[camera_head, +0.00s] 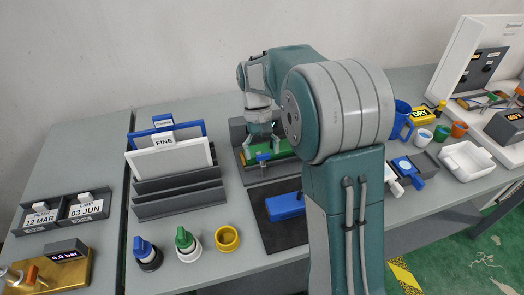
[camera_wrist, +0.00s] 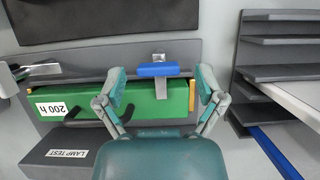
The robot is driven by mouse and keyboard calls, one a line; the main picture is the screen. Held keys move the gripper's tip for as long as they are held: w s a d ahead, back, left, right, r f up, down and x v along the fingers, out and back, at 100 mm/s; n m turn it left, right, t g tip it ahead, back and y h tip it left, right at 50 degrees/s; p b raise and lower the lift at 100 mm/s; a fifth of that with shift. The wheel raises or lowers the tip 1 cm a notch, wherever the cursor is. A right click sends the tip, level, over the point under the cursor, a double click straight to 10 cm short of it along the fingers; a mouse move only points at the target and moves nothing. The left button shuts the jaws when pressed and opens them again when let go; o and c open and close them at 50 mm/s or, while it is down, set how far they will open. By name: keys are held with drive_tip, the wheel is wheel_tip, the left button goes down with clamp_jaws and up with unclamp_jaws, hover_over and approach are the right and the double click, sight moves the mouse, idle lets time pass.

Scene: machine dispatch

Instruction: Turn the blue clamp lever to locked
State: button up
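The blue clamp lever (camera_wrist: 158,70) lies crosswise over the green block (camera_wrist: 168,103) in the wrist view, with a pale metal piece above it. In the head view the lever (camera_head: 263,157) shows at the front of the grey fixture (camera_head: 246,172), below my gripper (camera_head: 262,128). In the wrist view my gripper (camera_wrist: 160,80) is open. Its two fingers stand apart on either side of the lever, with gaps, and hold nothing. A "200 h" label is on the green block. My arm hides part of the fixture in the head view.
A grey rack (camera_head: 180,205) with upright cards stands left of the fixture. A blue block (camera_head: 285,206) lies on a dark mat in front. A "LAMP TEST" box (camera_wrist: 62,155) is near the fixture in the wrist view. Coloured knobs (camera_head: 187,243) stand at the front.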

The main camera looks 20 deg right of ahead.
sight(258, 152)
drive_tip(key=v, duration=1.2)
drive_tip(key=s+r+t, duration=0.4)
drive_tip(key=s+t, duration=0.1)
drive_tip(key=s, duration=0.9)
drive_tip(key=s+f+t, duration=0.5)
drive_tip(key=s, duration=0.6)
drive_tip(key=shift+s, duration=0.4)
drive_tip(key=shift+d, duration=0.1)
